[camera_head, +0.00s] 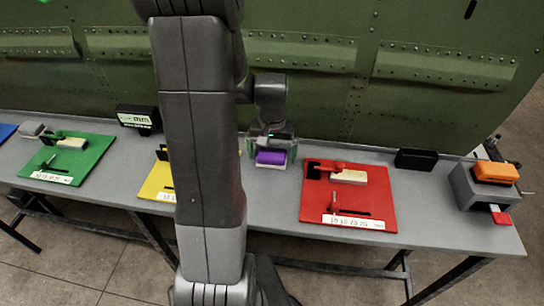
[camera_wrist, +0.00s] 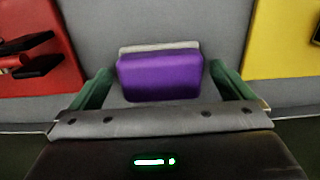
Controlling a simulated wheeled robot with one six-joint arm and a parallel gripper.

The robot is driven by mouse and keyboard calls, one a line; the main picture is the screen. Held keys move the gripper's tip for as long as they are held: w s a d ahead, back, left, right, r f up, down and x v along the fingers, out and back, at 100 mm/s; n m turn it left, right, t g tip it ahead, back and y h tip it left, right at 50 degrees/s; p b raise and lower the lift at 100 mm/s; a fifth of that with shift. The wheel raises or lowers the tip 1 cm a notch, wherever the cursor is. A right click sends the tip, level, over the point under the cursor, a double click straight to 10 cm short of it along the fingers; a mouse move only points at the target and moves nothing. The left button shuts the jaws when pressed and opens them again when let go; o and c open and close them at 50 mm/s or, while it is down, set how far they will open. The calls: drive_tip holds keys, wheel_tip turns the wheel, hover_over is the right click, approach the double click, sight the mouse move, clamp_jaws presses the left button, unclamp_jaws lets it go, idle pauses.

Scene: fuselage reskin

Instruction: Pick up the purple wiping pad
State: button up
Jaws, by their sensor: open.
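The purple wiping pad (camera_head: 271,158) lies on the grey table between the yellow and red mats. In the wrist view the pad (camera_wrist: 160,76) is a purple block with a pale grey edge showing behind it. My gripper (camera_head: 270,150) is over the pad. In the wrist view its green fingers (camera_wrist: 158,84) stand apart, one on each side of the pad, with a gap on both sides. Whether the fingertips reach down to the table level is hard to tell.
A red mat (camera_head: 374,210) with tools lies right of the pad, and a yellow mat (camera_head: 153,190) lies left, partly behind my arm. A green mat (camera_head: 62,170), a grey box with an orange block (camera_head: 495,172) and a black case (camera_head: 415,159) also stand on the table (camera_head: 440,215). A green riveted panel (camera_head: 330,90) rises behind.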

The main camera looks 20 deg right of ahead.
sight(272, 153)
drive_tip(key=c, duration=1)
wheel_tip(272, 153, up, 10)
drive_tip(key=shift+r, duration=0.1)
drive_tip(key=o, duration=0.4)
drive_tip(key=c, duration=0.3)
